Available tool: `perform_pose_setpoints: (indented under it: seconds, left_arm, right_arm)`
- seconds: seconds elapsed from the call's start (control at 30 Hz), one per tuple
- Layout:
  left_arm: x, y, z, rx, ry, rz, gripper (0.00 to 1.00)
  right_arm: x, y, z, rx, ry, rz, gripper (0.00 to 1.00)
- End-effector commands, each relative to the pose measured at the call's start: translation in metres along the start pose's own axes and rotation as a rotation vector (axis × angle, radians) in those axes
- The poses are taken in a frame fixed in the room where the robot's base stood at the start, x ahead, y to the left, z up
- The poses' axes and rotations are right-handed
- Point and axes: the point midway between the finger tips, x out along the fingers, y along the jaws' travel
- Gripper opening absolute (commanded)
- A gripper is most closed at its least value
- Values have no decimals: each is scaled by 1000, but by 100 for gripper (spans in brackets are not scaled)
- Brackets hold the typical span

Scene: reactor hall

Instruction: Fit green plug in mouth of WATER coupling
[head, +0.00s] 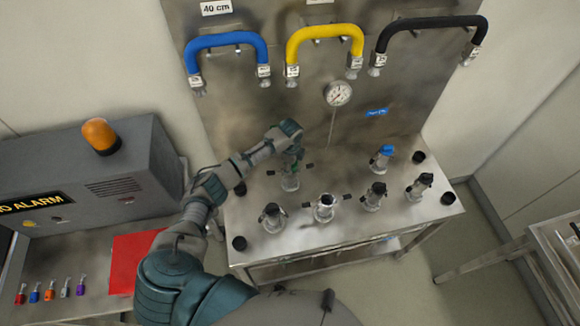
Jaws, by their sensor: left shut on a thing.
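My left gripper (296,156) reaches over the metal table from the left and points down at the back left coupling (290,182). It is shut on a small green thing, which looks like the green plug (298,168); the fingers hide most of it. The green part is right above or at the mouth of this coupling; I cannot tell whether it is inside. Several more couplings stand on the table, one of them with a blue top (382,156). I cannot read which coupling is marked WATER. My right gripper is not in view.
Short black caps, such as one at the front left (239,243), stand along the table edges. Blue (226,40), yellow (325,32) and black (430,22) hoses and a gauge (338,93) are on the back panel. A grey alarm box (90,175) stands left.

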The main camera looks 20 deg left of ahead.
Motion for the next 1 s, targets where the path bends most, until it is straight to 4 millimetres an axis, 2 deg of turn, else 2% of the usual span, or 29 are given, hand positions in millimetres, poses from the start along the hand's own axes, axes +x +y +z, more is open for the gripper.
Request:
perform_pose_setpoints:
  seconds: [0.03,0.2,0.23,0.33,0.37,0.63,0.87,1.0]
  left_arm:
    - [19,12,-1,6,-7,31,0]
    - [18,12,-2,6,-8,32,0]
    - [18,12,-2,6,-8,32,66]
    - [17,13,-2,5,-8,31,91]
    - [16,13,-2,5,-8,30,95]
    - [11,14,0,3,-8,20,95]
    - [8,12,0,2,-8,18,95]
    - [-5,10,0,3,-7,16,95]
  right_arm:
    - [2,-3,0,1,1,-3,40]
    - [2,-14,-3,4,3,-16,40]
    - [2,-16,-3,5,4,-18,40]
    - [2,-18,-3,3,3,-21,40]
    - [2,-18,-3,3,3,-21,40]
    - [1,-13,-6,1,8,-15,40]
    - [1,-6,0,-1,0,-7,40]
    - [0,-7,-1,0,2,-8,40]
